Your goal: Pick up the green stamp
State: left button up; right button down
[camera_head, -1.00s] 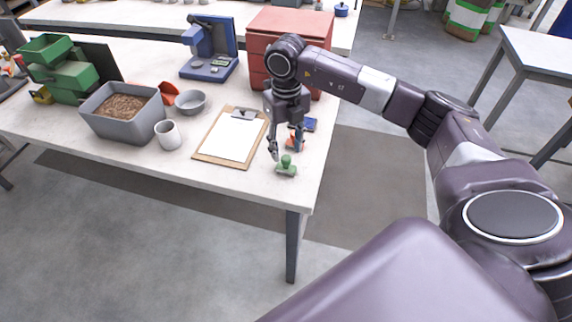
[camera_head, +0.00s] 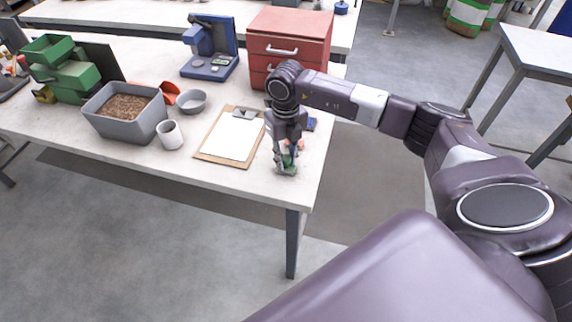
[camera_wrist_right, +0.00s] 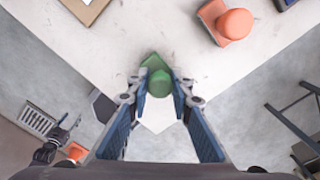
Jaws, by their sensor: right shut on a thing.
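The green stamp (camera_head: 287,170) stands near the front right corner of the white table (camera_head: 225,188). My right gripper (camera_head: 287,160) is down over it from above, with its fingers on either side. In the right wrist view the green stamp (camera_wrist_right: 158,80) sits between the two fingertips of the right gripper (camera_wrist_right: 160,88), which are closed on its knob. The stamp's base seems to be at the table top; I cannot tell whether it touches. My left gripper does not show.
An orange stamp (camera_wrist_right: 233,22) and a blue one (camera_head: 312,124) are close behind the gripper. A clipboard (camera_head: 202,155) lies to the left. A grey bin (camera_head: 122,127) of pellets, a white mug (camera_head: 170,135) and a grey bowl (camera_head: 192,102) are further left. Red drawers (camera_head: 290,38) stand behind.

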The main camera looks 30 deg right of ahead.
jog(key=shift+r, duration=0.15)
notch_tip(320, 180, up, 12)
jog(key=b, duration=0.3)
notch_tip(320, 180, up, 8)
send_over(286, 157)
